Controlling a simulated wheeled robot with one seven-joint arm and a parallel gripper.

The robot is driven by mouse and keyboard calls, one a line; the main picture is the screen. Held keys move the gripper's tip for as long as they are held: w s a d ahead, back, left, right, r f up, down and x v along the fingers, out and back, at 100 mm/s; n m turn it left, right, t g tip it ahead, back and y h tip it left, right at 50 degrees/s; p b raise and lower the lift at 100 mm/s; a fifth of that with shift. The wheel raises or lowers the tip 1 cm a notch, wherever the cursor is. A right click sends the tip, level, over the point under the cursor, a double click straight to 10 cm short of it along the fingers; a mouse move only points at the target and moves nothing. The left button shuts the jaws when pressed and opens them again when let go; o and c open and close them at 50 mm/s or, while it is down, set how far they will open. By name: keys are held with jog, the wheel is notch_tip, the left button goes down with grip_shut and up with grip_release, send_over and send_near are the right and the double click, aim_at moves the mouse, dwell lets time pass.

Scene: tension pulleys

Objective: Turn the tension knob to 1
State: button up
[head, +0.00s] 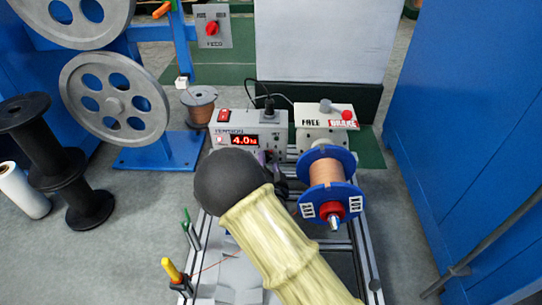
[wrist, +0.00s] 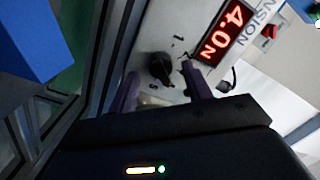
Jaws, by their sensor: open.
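The tension box (head: 249,130) stands on the bench, with a red display (head: 244,140) reading 4.0 N. The display also shows in the wrist view (wrist: 222,32). The black tension knob (wrist: 160,69) is on the box's pale face, with a "1" and a "5" marked beside it. In the head view my arm hides the knob. My gripper (wrist: 159,72) is open, its two purple fingers reaching toward the panel on either side of the knob. I cannot tell whether they touch it.
A free/brake box (head: 322,117) with a red knob stands to the right of the tension box. In front of it is a blue-flanged copper wire spool (head: 325,173). Grey pulleys (head: 114,98) and a black spool (head: 62,165) stand left. A blue cabinet (head: 465,100) borders the right.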

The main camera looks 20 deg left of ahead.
jog(key=shift+w+a, duration=0.2)
jog(key=shift+w, duration=0.25)
jog(key=shift+c, duration=0.2)
jog(key=c, duration=0.8)
jog(key=shift+w, duration=0.15)
jog(key=shift+c, duration=0.7)
jog(key=shift+a, duration=0.1)
jog(key=shift+r, duration=0.1)
